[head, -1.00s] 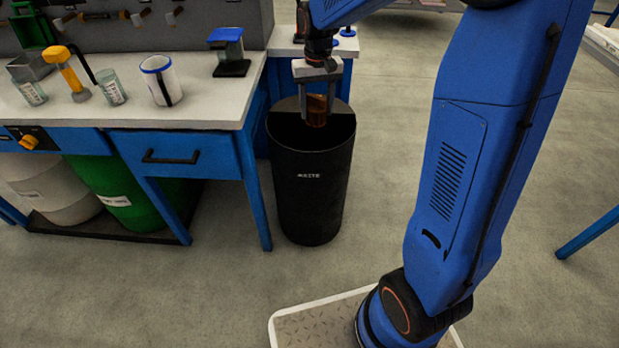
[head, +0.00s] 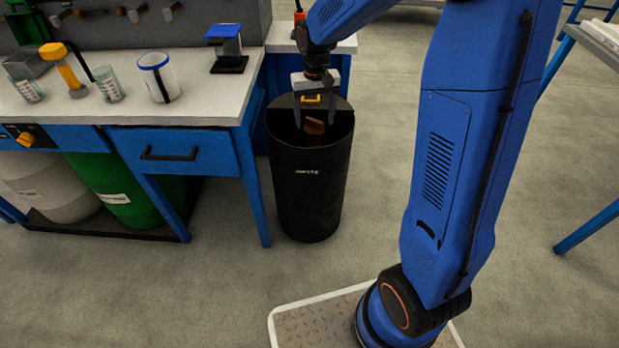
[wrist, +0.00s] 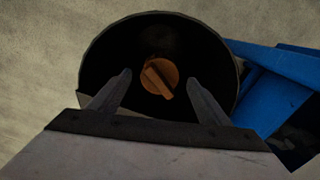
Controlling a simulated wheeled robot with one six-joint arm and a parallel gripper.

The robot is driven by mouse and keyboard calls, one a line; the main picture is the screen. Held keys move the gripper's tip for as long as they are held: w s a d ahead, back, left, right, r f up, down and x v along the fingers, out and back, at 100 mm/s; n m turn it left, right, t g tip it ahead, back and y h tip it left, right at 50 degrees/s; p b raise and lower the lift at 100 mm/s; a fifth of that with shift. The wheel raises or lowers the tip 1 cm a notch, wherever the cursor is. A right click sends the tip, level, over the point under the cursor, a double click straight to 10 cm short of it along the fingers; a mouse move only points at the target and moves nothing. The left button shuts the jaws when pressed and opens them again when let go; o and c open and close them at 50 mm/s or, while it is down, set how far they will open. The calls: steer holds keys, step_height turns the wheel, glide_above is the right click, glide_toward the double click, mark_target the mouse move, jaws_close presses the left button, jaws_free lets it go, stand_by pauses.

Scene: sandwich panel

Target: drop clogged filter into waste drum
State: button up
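The black waste drum (head: 308,195) stands on the floor at the right end of the workbench, its top open. The clogged filter, an orange-brown round piece (head: 315,127), shows inside the drum's mouth, below the fingers. In the wrist view the filter (wrist: 159,76) has a raised bar across its top and lies within the dark drum opening (wrist: 110,50). My gripper (head: 315,122) is above the drum with its fingers spread wide. In the wrist view the fingers (wrist: 160,98) are apart and neither touches the filter. The drum's bottom is too dark to see.
The white-topped workbench (head: 190,110) with blue drawers is left of the drum. On it are a white cup (head: 158,78), beakers and a blue-topped device (head: 226,48). Green (head: 115,190) and white drums sit underneath.

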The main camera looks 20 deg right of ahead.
steer(key=shift+r, duration=0.1)
step_height(320, 180, up, 17)
stand_by(0.8)
steer(key=shift+r, duration=0.1)
